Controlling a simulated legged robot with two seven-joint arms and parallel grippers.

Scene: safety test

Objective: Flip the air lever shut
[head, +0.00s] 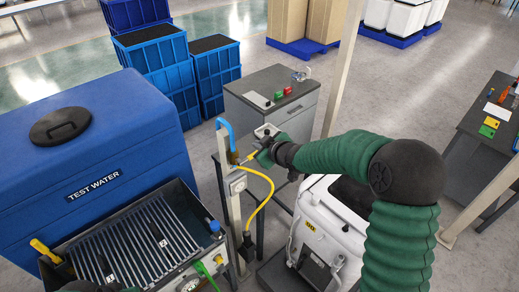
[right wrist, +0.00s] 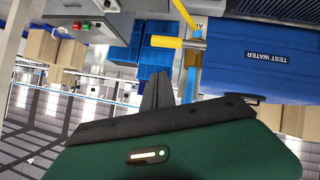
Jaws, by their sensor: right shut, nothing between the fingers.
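The air lever, a yellow handle, shows in the right wrist view (right wrist: 166,42), sticking out sideways from a brass valve (right wrist: 194,45) on a blue pipe (right wrist: 191,82). In the head view the blue pipe (head: 225,127) tops a pale post, and the lever (head: 247,157) is partly hidden by my right gripper. My right gripper (head: 258,152) is shut and empty, close beside the valve. Its dark fingers (right wrist: 157,90) appear near the lever in the right wrist view; contact cannot be told. A dark part at the bottom edge of the head view looks like my left gripper (head: 82,287), mostly cut off.
A yellow hose (head: 268,190) curves down beside the post (head: 235,215). A blue TEST WATER tank (head: 95,150) and a slatted tray (head: 190,262) stand left. A white machine (head: 318,225) stands right, below my arm. A grey cabinet (head: 285,110) is behind.

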